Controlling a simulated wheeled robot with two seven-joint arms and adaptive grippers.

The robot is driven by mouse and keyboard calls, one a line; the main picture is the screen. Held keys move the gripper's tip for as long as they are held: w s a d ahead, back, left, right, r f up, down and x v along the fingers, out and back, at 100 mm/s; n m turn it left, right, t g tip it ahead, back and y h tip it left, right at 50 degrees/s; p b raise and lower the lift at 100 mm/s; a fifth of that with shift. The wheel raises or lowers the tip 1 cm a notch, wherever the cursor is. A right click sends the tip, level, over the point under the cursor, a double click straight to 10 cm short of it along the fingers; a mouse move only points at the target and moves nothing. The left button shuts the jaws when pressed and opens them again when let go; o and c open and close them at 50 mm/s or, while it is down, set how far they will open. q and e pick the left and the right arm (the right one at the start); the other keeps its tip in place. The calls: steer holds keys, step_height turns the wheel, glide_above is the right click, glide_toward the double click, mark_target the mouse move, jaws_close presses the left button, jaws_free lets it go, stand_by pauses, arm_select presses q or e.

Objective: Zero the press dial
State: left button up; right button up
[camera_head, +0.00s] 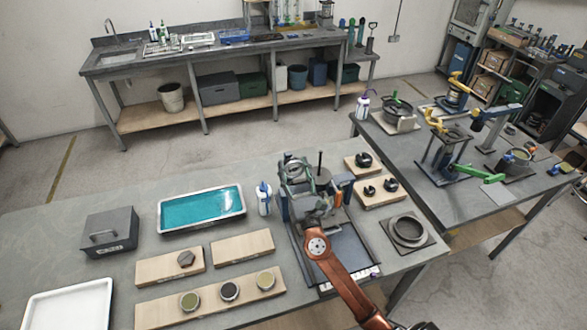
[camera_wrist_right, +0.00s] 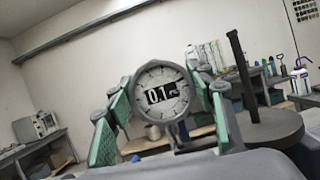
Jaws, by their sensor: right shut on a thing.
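The press dial (camera_wrist_right: 162,95) is a round grey gauge with a dark display in the right wrist view, and the display looks to read 0.1. In the head view the dial (camera_head: 293,169) sits upright on the press (camera_head: 345,245) on the near table. My right gripper (camera_head: 299,183) reaches in over the press on its orange arm. Its green-padded fingers stand on either side of the dial, and the gripper (camera_wrist_right: 164,112) is shut on its rim. The fingertip contact is partly hidden. My left gripper is not in view.
A round plate with a dark upright rod (camera_wrist_right: 239,75) stands just right of the dial. A white bottle (camera_head: 264,198) and a teal tray (camera_head: 201,208) are to the left. Wooden blocks with black pieces (camera_head: 378,194) and a ring on a plate (camera_head: 408,232) are to the right.

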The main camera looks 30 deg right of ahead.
steer(key=m+h, duration=0.2)
steer(key=m, duration=0.2)
steer(key=shift+d+g, duration=0.1)
steer(key=shift+g, duration=0.3)
steer(key=m+g+h, duration=0.1)
steer(key=m, duration=0.3)
steer(key=shift+d+h, duration=0.1)
steer(key=shift+h, duration=0.3)
steer(key=shift+s+d+f+m+g+h+p, duration=0.1)
steer(key=shift+m+g+h+p, duration=0.4)
steer(key=shift+m, duration=1)
steer(key=shift+d+m+g+h+p, duration=0.15)
steer(key=shift+m+g, duration=0.55)
steer(key=shift+m, duration=0.8)
steer(key=shift+a, duration=0.1)
steer(key=o, duration=1.2)
steer(key=shift+s+f, duration=0.1)
